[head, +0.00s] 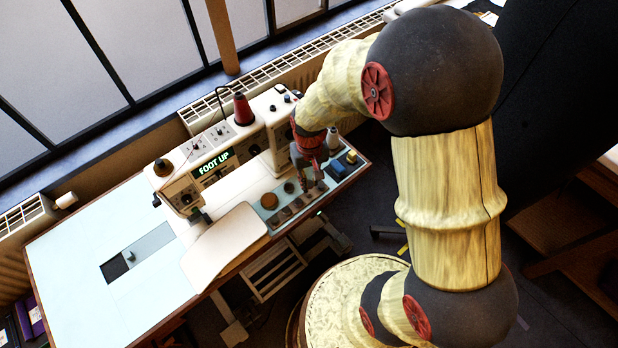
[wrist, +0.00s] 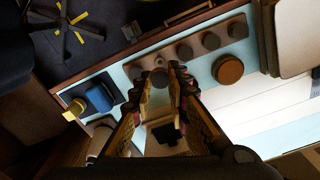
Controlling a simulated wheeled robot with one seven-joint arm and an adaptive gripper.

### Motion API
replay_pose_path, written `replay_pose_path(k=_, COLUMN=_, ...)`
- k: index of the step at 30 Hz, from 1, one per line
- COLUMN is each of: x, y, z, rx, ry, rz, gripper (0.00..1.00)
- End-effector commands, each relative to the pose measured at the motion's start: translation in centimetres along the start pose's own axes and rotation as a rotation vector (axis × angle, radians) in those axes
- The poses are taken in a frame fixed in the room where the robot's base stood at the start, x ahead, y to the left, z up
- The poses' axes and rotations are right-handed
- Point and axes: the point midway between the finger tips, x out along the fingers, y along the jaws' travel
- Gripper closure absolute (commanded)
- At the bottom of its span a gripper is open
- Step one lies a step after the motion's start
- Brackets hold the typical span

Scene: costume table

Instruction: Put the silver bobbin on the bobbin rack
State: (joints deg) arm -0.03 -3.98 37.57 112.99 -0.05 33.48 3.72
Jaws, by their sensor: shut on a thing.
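My gripper (wrist: 165,72) is shut on a small grey round thing (wrist: 160,76), which looks like the silver bobbin; the fingers hide much of it. In the head view my gripper (head: 313,172) is low over the right end of the sewing table, and the bobbin cannot be made out. The bobbin rack seems to be the grey-brown strip (wrist: 197,48) with several dark round pieces in a row. My fingertips are at its left end in the wrist view. I cannot tell whether the held piece touches the rack.
A brown round thing (wrist: 228,69) lies beside the row. A blue block (wrist: 99,97) and a yellow piece (wrist: 75,108) sit on a dark mat to the left. The sewing machine (head: 215,165) with a red thread cone (head: 243,110) stands close to my gripper.

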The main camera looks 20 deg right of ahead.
Motion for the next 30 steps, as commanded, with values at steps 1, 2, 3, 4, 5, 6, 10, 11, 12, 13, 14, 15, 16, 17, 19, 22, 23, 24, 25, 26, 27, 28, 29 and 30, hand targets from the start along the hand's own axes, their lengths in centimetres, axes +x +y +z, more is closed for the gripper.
replay_pose_path(k=1, x=0.7, y=0.0, z=0.0, rx=0.0, ry=0.0, rz=0.0, gripper=0.97)
replay_pose_path(k=2, x=0.9, y=0.0, z=0.0, rx=0.0, ry=0.0, rz=0.0, gripper=0.97)
replay_pose_path(k=3, x=1.2, y=0.0, z=0.0, rx=0.0, ry=-0.001, rz=0.0, gripper=0.97)
replay_pose_path(k=4, x=1.4, y=0.0, z=0.0, rx=0.0, ry=-0.001, rz=0.0, gripper=0.97)
replay_pose_path(k=5, x=1.6, y=0.0, z=0.0, rx=0.0, ry=-0.001, rz=0.0, gripper=0.97)
replay_pose_path(k=6, x=1.9, y=0.0, z=0.0, rx=0.0, ry=-0.001, rz=0.0, gripper=0.97)
replay_pose_path(k=10, x=2.8, y=0.0, z=0.0, rx=0.0, ry=0.0, rz=0.0, gripper=0.97)
replay_pose_path(k=11, x=3.0, y=0.0, z=0.0, rx=0.0, ry=0.0, rz=0.0, gripper=0.97)
replay_pose_path(k=12, x=3.3, y=0.0, z=0.0, rx=0.0, ry=0.0, rz=0.0, gripper=0.97)
replay_pose_path(k=13, x=3.5, y=0.0, z=0.0, rx=0.0, ry=0.0, rz=0.0, gripper=0.97)
replay_pose_path(k=14, x=3.8, y=0.0, z=0.0, rx=0.0, ry=0.0, rz=0.0, gripper=0.97)
replay_pose_path(k=15, x=4.0, y=0.0, z=0.0, rx=0.0, ry=0.0, rz=0.0, gripper=0.97)
replay_pose_path(k=16, x=4.3, y=0.0, z=0.0, rx=0.0, ry=0.0, rz=0.0, gripper=0.97)
replay_pose_path(k=17, x=4.5, y=0.0, z=0.0, rx=0.0, ry=0.0, rz=0.0, gripper=0.97)
replay_pose_path(k=19, x=4.9, y=0.0, z=-0.1, rx=0.0, ry=0.0, rz=0.0, gripper=0.97)
replay_pose_path(k=22, x=5.2, y=0.0, z=-0.1, rx=0.0, ry=0.0, rz=0.0, gripper=0.97)
replay_pose_path(k=23, x=5.3, y=0.0, z=-0.1, rx=0.0, ry=0.001, rz=0.0, gripper=0.97)
replay_pose_path(k=24, x=5.4, y=0.0, z=-0.1, rx=0.0, ry=0.001, rz=0.0, gripper=0.97)
replay_pose_path(k=25, x=5.5, y=0.0, z=-0.1, rx=0.0, ry=0.001, rz=0.0, gripper=0.97)
replay_pose_path(k=26, x=5.5, y=0.0, z=-0.1, rx=0.0, ry=0.001, rz=0.0, gripper=0.97)
replay_pose_path(k=27, x=5.5, y=0.0, z=-0.1, rx=0.0, ry=0.001, rz=0.0, gripper=0.97)
replay_pose_path(k=28, x=5.5, y=0.0, z=-0.1, rx=0.0, ry=0.001, rz=0.0, gripper=0.97)
replay_pose_path(k=29, x=5.5, y=0.0, z=-0.1, rx=0.0, ry=0.001, rz=0.0, gripper=0.97)
replay_pose_path(k=30, x=5.5, y=0.0, z=-0.1, rx=0.0, ry=0.001, rz=0.0, gripper=0.97)
